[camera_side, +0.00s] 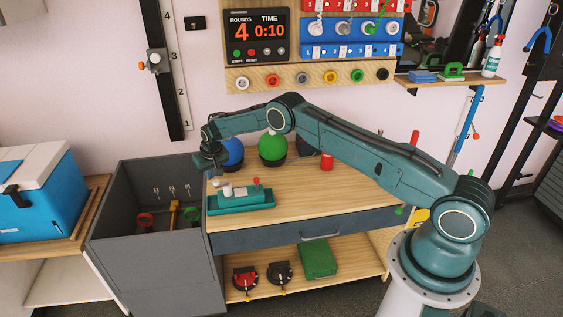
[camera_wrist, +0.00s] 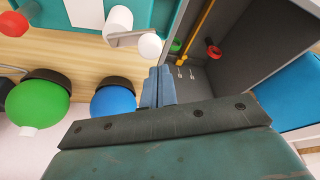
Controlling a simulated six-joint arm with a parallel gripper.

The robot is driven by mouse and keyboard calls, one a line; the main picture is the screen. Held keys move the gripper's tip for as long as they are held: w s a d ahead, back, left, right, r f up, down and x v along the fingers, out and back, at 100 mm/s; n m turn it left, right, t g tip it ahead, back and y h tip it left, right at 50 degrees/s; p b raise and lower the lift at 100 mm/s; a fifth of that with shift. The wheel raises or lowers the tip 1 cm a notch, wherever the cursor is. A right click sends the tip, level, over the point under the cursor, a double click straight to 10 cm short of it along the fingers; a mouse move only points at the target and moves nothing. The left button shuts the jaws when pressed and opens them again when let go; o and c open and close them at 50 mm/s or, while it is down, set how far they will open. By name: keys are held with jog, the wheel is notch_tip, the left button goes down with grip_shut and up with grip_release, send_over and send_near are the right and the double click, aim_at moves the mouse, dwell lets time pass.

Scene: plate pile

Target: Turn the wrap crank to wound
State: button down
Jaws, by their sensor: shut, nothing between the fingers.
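What looks like the wrap crank is a white roll (camera_wrist: 118,22) with a light bar and a round white knob (camera_wrist: 150,46), at the top of the wrist view. In the side view the small white-grey roll (camera_side: 227,190) stands at the left end of a teal tray (camera_side: 262,206) on the wooden bench. My gripper (camera_wrist: 160,72) is shut and empty, its fingertips just beside the knob in the wrist picture; I cannot tell whether they touch. In the side view my gripper (camera_side: 220,168) hangs above the tray's left end.
A blue ball (camera_side: 233,152) and a green ball (camera_side: 272,147) sit on dark stands behind the tray. A grey open bin (camera_side: 150,250) adjoins the bench at left. The bench front right of the tray is clear.

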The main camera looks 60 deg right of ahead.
jog(key=shift+s+a, duration=0.15)
jog(key=shift+s, duration=0.35)
jog(key=shift+s+a+n+y, duration=0.25)
jog(key=shift+s+n+y, duration=0.1)
jog(key=shift+n, duration=0.55)
dwell(0.4)
